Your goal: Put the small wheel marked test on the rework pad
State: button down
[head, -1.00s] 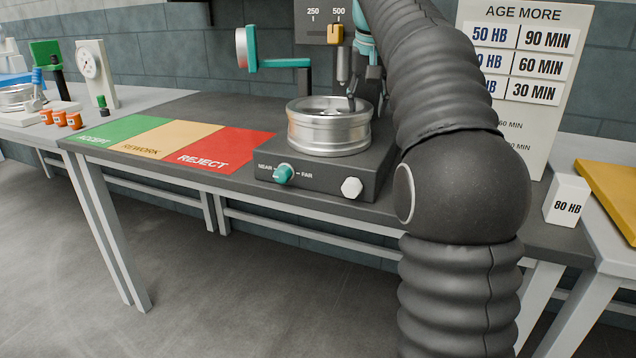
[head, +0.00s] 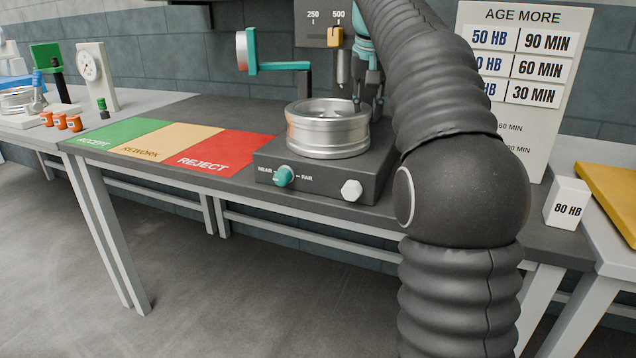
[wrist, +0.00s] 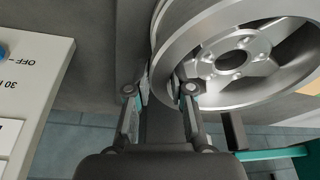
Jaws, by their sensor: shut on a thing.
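A silver wheel (head: 328,140) sits flat on the dark tester base (head: 330,172). It also shows large in the wrist view (wrist: 240,55), with its spokes and hub. No test marking is readable on it. My gripper (head: 367,103) is at the wheel's right side in the head view, fingers pointing down. In the wrist view my gripper (wrist: 160,88) has one finger inside the rim and one outside, shut on the rim wall. The tan rework pad (head: 168,142) lies left of the tester, between the green and red pads, and is bare.
The green accept pad (head: 122,131) and red reject pad (head: 228,153) flank the rework pad. A teal arm (head: 275,62) and an indenter (head: 343,68) stand behind the wheel. A white 80 HB block (head: 567,203) is at right.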

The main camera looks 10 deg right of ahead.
jog(key=shift+r+p, duration=0.7)
jog(key=shift+r, duration=2.8)
